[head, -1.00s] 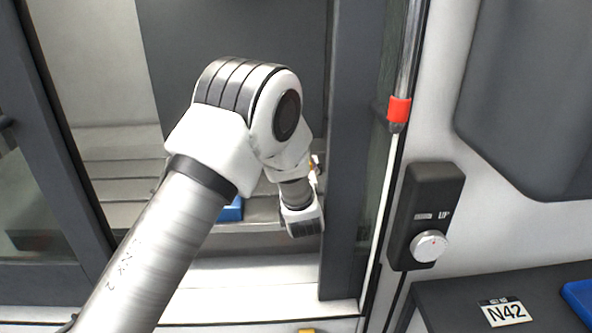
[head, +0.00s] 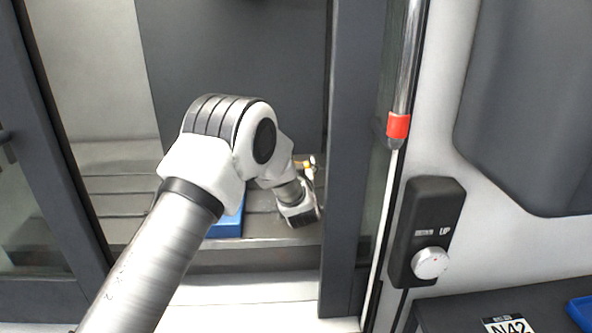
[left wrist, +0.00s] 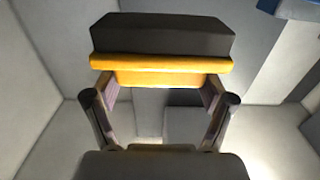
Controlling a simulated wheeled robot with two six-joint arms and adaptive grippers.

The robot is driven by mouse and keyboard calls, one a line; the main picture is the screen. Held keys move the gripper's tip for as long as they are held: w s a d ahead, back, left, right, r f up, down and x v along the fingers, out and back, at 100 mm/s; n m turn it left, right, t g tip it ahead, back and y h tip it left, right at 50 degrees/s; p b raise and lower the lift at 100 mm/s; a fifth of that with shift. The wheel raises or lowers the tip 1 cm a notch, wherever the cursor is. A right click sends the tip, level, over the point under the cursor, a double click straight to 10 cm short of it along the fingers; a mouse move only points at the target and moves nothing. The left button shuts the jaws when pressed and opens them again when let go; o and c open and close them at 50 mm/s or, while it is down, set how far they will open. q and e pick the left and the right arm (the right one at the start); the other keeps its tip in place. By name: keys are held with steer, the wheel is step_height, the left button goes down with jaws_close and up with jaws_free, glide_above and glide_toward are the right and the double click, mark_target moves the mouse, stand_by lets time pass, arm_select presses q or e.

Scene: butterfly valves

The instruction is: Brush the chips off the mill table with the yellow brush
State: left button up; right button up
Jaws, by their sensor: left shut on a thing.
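My left gripper (head: 309,172) is inside the machine opening in the head view, past the front edge of the slotted grey mill table (head: 112,184). In the left wrist view the gripper (left wrist: 160,105) is shut on the yellow brush (left wrist: 160,72), with a finger on each side of it. The brush's dark block (left wrist: 160,40) lies beyond the yellow part. In the head view only a small bit of yellow shows by the fingers. I cannot make out chips in either view. My right gripper is not in view.
A blue object (head: 228,224) sits on the table left of my wrist, partly behind my arm. A grey door post (head: 350,190) stands close to the right of my gripper. A black control box with a knob (head: 430,263) is farther right.

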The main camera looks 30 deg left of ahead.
arm_select(q)
steer(key=shift+w+a, duration=0.15)
steer(key=shift+w, duration=0.1)
steer(key=shift+s+r, duration=0.1)
steer(key=shift+r+p, duration=1.9)
steer(key=shift+r, duration=1.05)
step_height(320, 180, up, 2)
steer(key=shift+r+p, duration=0.1)
steer(key=shift+p, duration=0.75)
steer(key=shift+r, duration=0.5)
steer(key=shift+f, duration=0.15)
